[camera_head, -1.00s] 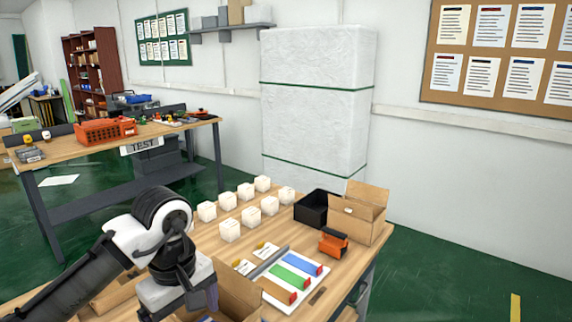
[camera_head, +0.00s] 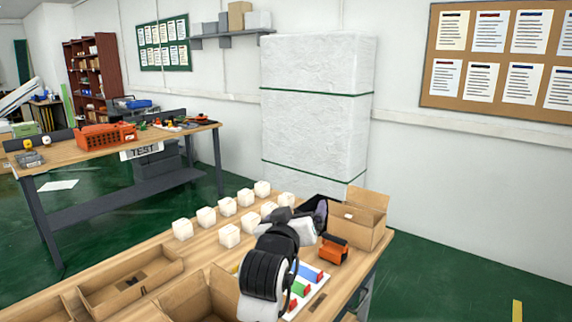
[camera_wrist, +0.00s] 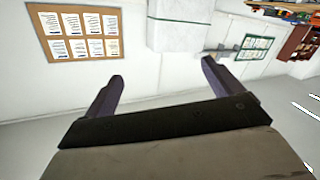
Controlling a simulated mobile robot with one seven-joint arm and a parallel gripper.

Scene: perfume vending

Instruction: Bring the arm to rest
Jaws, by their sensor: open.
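My arm is folded in over the wooden table (camera_head: 150,246) in the head view, above the white board with coloured strips (camera_head: 309,272). In the wrist view my gripper (camera_wrist: 160,83) is open, with its two dark fingers spread wide and nothing between them. It faces the wall and the tall white wrapped stack (camera_wrist: 181,25). In the head view the fingertips are mostly hidden behind my arm, near the black bin (camera_head: 319,203).
Several white cubes (camera_head: 229,235) stand in rows on the table. An open cardboard box (camera_head: 352,232) and an orange-and-black tool (camera_head: 333,250) sit at its right. Open cardboard boxes (camera_head: 135,284) lie in front. Another bench (camera_head: 75,152) stands far left.

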